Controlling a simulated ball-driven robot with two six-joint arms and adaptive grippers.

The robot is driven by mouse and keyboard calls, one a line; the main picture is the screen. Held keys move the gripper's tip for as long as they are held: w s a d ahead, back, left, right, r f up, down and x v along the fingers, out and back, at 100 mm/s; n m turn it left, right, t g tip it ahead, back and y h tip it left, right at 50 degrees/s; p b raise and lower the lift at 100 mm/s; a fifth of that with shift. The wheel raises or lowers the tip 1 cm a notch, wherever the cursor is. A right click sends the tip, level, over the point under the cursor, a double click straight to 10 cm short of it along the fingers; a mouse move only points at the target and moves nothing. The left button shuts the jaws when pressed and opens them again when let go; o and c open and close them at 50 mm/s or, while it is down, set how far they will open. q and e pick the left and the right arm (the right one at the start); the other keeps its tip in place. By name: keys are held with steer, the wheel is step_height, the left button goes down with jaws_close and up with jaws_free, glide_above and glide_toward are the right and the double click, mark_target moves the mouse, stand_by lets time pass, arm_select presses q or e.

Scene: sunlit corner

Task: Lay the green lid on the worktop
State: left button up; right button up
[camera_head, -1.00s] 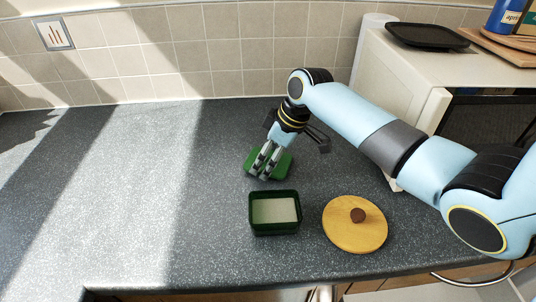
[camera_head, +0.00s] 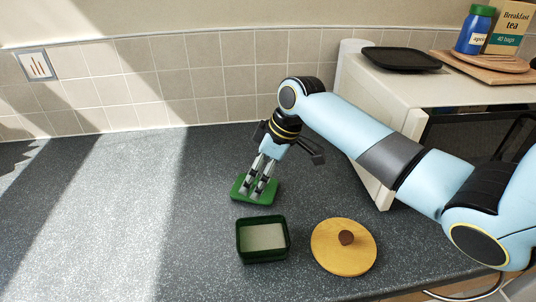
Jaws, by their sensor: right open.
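The green lid (camera_head: 240,188) lies flat on the dark speckled worktop (camera_head: 130,215), behind an open dark green box (camera_head: 262,257) with pale contents. My right gripper (camera_head: 258,194) is open and points down over the lid, with its fingertips at or just above the lid's top. The fingers hide part of the lid, and I cannot tell whether they touch it. My left gripper is not in view.
A round wooden lid (camera_head: 335,262) with a brown knob lies right of the box. A cream microwave (camera_head: 385,105) stands at the right, bearing a black tray (camera_head: 400,59), boards and a blue jar (camera_head: 474,30). The worktop's left side is clear and partly sunlit.

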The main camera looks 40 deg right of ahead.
steer(key=v, duration=0.8)
steer(key=shift+s, duration=0.15)
